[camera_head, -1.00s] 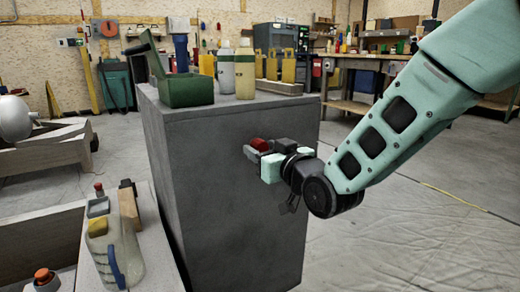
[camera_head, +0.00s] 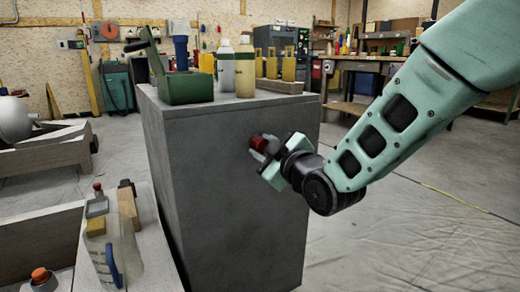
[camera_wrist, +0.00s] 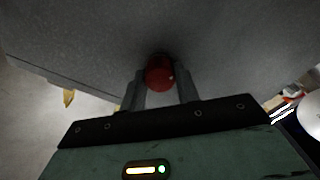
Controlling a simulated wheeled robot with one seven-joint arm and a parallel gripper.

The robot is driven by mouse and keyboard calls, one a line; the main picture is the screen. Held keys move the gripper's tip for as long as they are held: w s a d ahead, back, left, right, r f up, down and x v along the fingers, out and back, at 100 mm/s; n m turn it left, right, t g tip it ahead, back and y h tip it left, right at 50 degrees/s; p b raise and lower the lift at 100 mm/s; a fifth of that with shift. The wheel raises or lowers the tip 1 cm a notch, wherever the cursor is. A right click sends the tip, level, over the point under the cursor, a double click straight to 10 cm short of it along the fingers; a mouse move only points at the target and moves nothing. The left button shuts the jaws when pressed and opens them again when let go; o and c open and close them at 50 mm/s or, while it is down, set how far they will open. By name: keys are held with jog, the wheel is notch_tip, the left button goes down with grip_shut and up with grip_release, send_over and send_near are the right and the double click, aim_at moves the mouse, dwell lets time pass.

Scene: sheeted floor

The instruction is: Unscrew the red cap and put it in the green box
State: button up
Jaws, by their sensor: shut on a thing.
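The red cap (camera_head: 258,143) is between the fingertips of my gripper (camera_head: 264,153), in front of the side face of the grey block. In the wrist view the cap (camera_wrist: 159,74) sits between the two fingers (camera_wrist: 160,90), which are shut on it. The grey face is right behind it; I cannot tell whether the cap touches that face or is still fixed to it. The green box (camera_head: 187,89) stands on top of the grey block at its left side, with its lid raised. The box is above and to the left of my gripper.
The grey block (camera_head: 225,200) fills the middle. A white bottle (camera_head: 226,70), a pale yellow bottle (camera_head: 245,70) and several yellow items stand on its top. A low bench with a jug (camera_head: 120,255) is at the lower left. The floor at right is clear.

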jog(key=n, duration=1.1)
jog(key=o, duration=1.2)
jog(key=shift+c, duration=1)
